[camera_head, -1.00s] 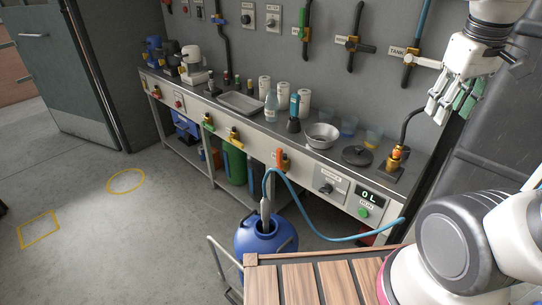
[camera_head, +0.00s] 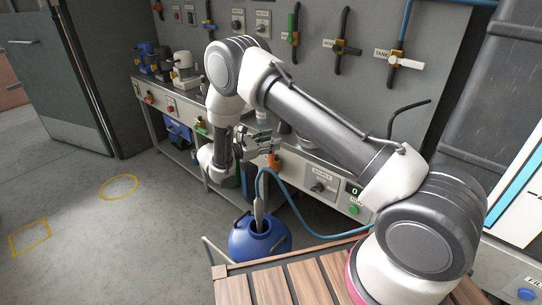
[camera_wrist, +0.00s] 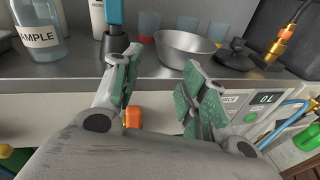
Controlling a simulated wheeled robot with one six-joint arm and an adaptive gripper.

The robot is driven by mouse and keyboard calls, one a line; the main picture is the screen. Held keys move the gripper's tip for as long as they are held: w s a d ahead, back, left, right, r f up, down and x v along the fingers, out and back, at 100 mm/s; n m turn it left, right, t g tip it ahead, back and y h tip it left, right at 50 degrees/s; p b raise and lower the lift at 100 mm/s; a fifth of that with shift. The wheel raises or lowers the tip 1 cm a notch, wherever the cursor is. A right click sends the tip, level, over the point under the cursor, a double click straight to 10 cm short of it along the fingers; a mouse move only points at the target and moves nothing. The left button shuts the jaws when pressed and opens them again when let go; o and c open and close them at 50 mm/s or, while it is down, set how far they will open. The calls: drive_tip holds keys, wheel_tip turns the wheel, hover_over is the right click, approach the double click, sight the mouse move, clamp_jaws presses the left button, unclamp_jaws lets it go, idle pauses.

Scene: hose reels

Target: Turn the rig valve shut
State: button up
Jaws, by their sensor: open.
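No label in view reads "rig", so I cannot tell for certain which valve is meant. An orange valve handle (camera_head: 274,160) stands on the bench front, near the blue hose. In the wrist view the orange handle (camera_wrist: 133,117) shows low, beside the left finger and partly hidden by my gripper. My gripper (camera_head: 260,141) is at the bench front, close to that handle. In the wrist view my gripper (camera_wrist: 163,72) has its green-padded fingers spread, with nothing between them. Whether a finger touches the handle is unclear.
The bench edge lies just beyond my fingers. A metal bowl (camera_wrist: 185,48) and a sample bottle (camera_wrist: 42,30) stand on it. A blue hose (camera_head: 300,211) runs by a blue container (camera_head: 247,243) below. Wall valves (camera_head: 400,62) are behind; open floor lies left.

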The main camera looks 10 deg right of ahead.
sight(270, 156)
drive_tip(key=a+f+n+t, duration=0.4)
drive_tip(key=a+f, duration=0.1)
drive_tip(key=f, duration=0.5)
drive_tip(key=shift+y, duration=0.4)
drive_tip(key=x, duration=0.7)
drive_tip(key=shift+s+d+r, duration=0.1)
drive_tip(key=shift+s+d, duration=0.1)
drive_tip(key=shift+d, duration=0.15)
clamp_jaws()
